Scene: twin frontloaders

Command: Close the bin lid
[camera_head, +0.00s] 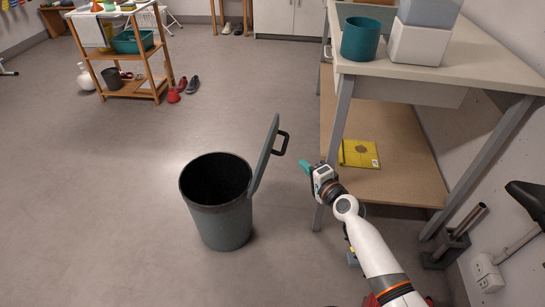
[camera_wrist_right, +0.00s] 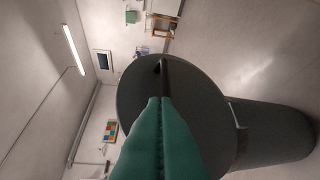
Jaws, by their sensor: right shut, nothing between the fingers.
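The grey bin (camera_head: 221,222) stands upright on the floor in the middle of the head view, its dark inside showing. Its lid (camera_head: 265,152) stands up, tilted outward at the bin's right side, with a black handle (camera_head: 283,144) facing right. My right gripper (camera_head: 306,167) is shut and empty, right of the lid and apart from it in the head view. In the right wrist view the green fingers (camera_wrist_right: 161,108) are together in front of the lid (camera_wrist_right: 135,85), with the handle (camera_wrist_right: 164,75) just beyond the tips. The bin body (camera_wrist_right: 270,135) shows at right. My left gripper is not visible.
A workbench (camera_head: 455,70) with a teal pot (camera_head: 361,39) stands at right, its leg close to my right gripper. A yellow packet (camera_head: 359,154) lies on its lower shelf. A wooden rack (camera_head: 151,68) and shoes stand at back left. The floor left of the bin is clear.

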